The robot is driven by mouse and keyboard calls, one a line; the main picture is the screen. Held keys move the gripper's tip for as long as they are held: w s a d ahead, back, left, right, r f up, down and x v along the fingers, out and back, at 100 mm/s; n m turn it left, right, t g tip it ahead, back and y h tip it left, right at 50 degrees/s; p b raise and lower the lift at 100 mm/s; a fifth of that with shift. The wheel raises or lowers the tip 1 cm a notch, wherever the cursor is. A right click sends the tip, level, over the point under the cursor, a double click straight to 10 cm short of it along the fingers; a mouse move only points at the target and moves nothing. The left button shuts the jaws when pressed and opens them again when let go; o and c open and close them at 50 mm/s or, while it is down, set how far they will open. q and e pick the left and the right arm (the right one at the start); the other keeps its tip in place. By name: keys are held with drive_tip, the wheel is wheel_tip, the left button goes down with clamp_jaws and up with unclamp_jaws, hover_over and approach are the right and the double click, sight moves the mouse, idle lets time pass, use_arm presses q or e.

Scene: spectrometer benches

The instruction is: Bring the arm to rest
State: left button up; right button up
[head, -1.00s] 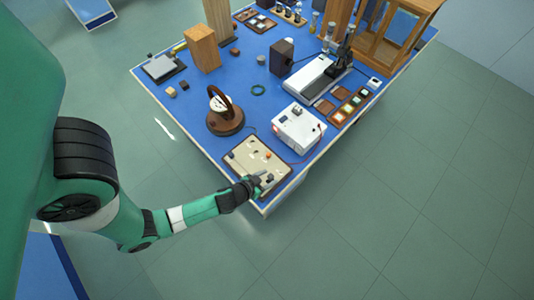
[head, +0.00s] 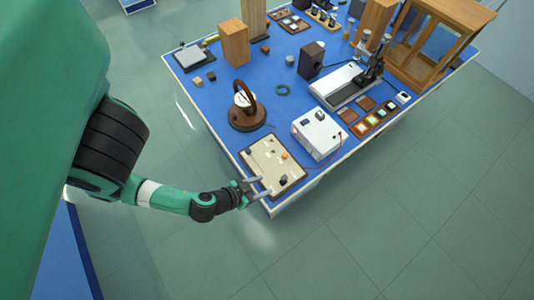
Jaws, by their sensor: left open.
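My left arm (head: 175,198) comes in from the left in the head view. Its left gripper (head: 262,187) is open, with nothing seen between its fingers. It is at the front left edge of a cream board (head: 270,160) that carries small knobs and a dark piece. Whether the fingertips touch the board, I cannot tell. My right gripper is not in view.
The blue table (head: 215,105) holds the board at its near corner. A white box (head: 318,133) with a red lead and a round dark-based instrument (head: 247,115) stand close by. Wooden blocks and a wood-framed cabinet (head: 430,45) stand farther back. The floor (head: 400,220) on the right is clear.

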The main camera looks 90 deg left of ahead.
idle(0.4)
use_arm(q)
drive_tip(key=w+d+r+n+t, duration=0.3)
drive_tip(key=w+r+n+t, duration=0.3)
drive_tip(key=w+r, duration=1.9)
drive_tip(key=w+d+r+m+t, duration=0.1)
drive_tip(key=w+r+t, duration=0.15)
drive_tip(key=r, duration=0.85)
drive_tip(key=w+r+t, duration=0.2)
drive_tip(key=r+t, duration=0.1)
drive_tip(key=r, duration=0.8)
drive_tip(key=s+d+r+m+t+h+p, duration=0.2)
drive_tip(key=s+r+m+p, duration=0.1)
drive_tip(key=r, duration=0.9)
drive_tip(key=s+d+r+m+t+h+p, duration=0.2)
drive_tip(key=r+m+p, duration=0.3)
drive_tip(key=r, duration=0.7)
drive_tip(key=s+d+r+m+t+h+p, duration=0.1)
drive_tip(key=s+r+m+t+h+p, duration=0.2)
drive_tip(key=r, duration=0.9)
drive_tip(key=s+m+p, duration=0.1)
drive_tip(key=p, duration=0.2)
drive_tip(key=shift+d+r, duration=0.25)
drive_tip(key=shift+d, duration=0.15)
